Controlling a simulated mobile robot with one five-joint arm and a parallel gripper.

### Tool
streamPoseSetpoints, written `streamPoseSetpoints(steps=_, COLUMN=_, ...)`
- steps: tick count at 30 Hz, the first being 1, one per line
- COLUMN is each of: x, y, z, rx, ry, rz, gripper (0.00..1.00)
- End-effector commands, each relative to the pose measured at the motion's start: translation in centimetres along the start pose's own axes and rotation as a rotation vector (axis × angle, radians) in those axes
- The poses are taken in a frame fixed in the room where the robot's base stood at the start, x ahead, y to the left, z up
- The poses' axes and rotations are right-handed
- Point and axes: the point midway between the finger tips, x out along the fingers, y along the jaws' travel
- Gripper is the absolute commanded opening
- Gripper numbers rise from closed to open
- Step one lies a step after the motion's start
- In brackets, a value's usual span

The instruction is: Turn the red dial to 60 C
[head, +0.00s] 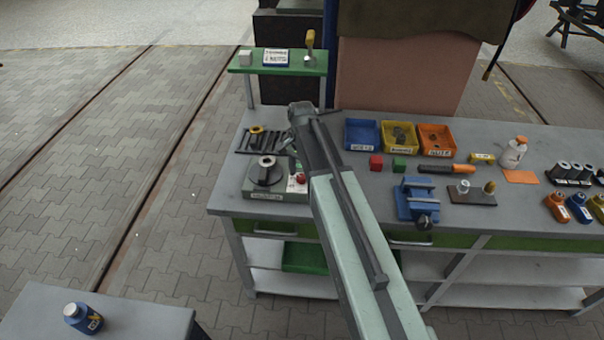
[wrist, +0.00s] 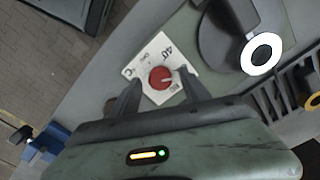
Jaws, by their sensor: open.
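The red dial (wrist: 161,77) sits on a white scale plate (wrist: 150,57) with a "40" and a "C" mark readable in the wrist view. Another mark by the dial is too small to read. A pale pointer line shows on the dial's right side. My gripper (wrist: 161,82) is open, with one finger to each side of the dial in the picture; I cannot tell whether they touch it. In the head view the dial (head: 300,178) shows just left of my arm, on the front right of a grey-green unit (head: 262,194). My fingertips are mostly hidden there.
A dark round part with a pale top (head: 266,163) stands on the unit beside the dial. A black rack (head: 257,138) lies behind. A green shelf (head: 280,62) rises at the back left.

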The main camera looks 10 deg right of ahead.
Motion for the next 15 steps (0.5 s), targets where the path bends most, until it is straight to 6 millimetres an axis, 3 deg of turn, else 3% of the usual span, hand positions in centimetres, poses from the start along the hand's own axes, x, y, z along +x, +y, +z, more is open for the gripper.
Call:
streamPoseSetpoints(steps=1, x=-1.3, y=0.0, z=0.0, rx=0.000, ry=0.000, rz=0.000, gripper=0.54)
streamPoseSetpoints(steps=9, x=-6.2, y=0.0, z=0.0, rx=0.000, ry=0.000, rz=0.001, gripper=0.54)
streamPoseSetpoints(steps=15, x=-7.1, y=0.1, z=0.0, rx=0.001, ry=0.000, rz=0.001, gripper=0.54)
